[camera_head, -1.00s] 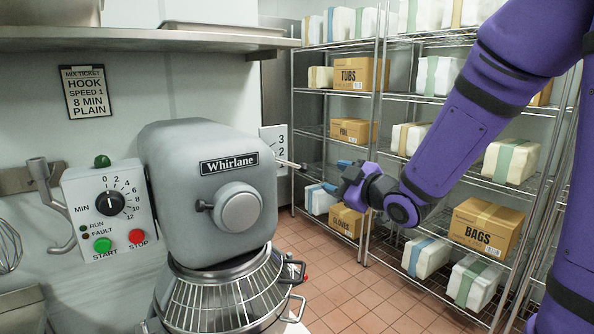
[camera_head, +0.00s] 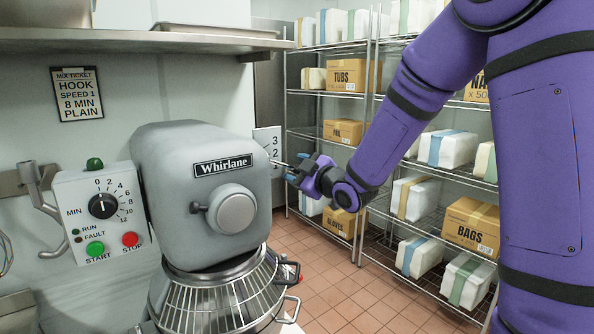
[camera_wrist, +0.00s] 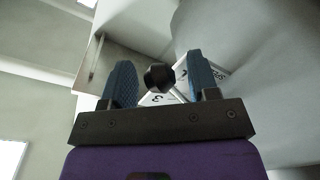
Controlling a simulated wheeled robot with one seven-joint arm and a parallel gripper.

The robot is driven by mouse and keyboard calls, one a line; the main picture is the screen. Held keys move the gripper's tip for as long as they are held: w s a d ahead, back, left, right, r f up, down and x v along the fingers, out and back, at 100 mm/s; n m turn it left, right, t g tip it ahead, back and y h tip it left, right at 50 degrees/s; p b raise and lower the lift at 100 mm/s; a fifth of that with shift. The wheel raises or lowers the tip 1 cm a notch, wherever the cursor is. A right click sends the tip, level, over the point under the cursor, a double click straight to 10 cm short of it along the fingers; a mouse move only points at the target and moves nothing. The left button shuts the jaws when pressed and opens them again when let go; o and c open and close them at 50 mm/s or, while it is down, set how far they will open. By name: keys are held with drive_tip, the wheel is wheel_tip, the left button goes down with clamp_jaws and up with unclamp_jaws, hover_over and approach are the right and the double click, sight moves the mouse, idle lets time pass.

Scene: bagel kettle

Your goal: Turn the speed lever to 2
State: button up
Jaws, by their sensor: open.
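The speed lever (camera_head: 281,163) is a thin metal rod on the right side of the grey Whirlane mixer (camera_head: 185,160). Its dark ball knob (camera_wrist: 159,77) shows in the wrist view. A white number plate (camera_head: 267,142) behind it shows 3 and 2; its lower part is hidden. The rod lies just below the 2 in the head view, but I cannot tell its exact setting. My gripper (camera_head: 298,169) is at the lever's outer end. In the wrist view my gripper (camera_wrist: 160,66) is open, with blue fingers on either side of the knob and gaps visible.
A control box (camera_head: 102,212) with a timer dial and start and stop buttons is left of the mixer. A wire bowl guard (camera_head: 215,295) is below the mixer head. Wire shelves (camera_head: 368,120) with boxes stand behind my arm. A steel shelf (camera_head: 140,40) hangs above.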

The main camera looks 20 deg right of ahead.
drive_tip(key=shift+w+a, duration=0.1)
drive_tip(key=shift+w, duration=0.1)
clamp_jaws()
drive_tip(key=shift+w+d+r+n, duration=0.1)
drive_tip(key=shift+d+r+n, duration=0.15)
drive_tip(key=shift+r+n, duration=0.95)
drive_tip(key=shift+w+d+r+n, duration=0.1)
drive_tip(key=shift+d+r+n, duration=0.1)
drive_tip(key=shift+r+n, duration=0.95)
drive_tip(key=shift+f, duration=0.1)
unclamp_jaws()
drive_tip(key=shift+s, duration=0.1)
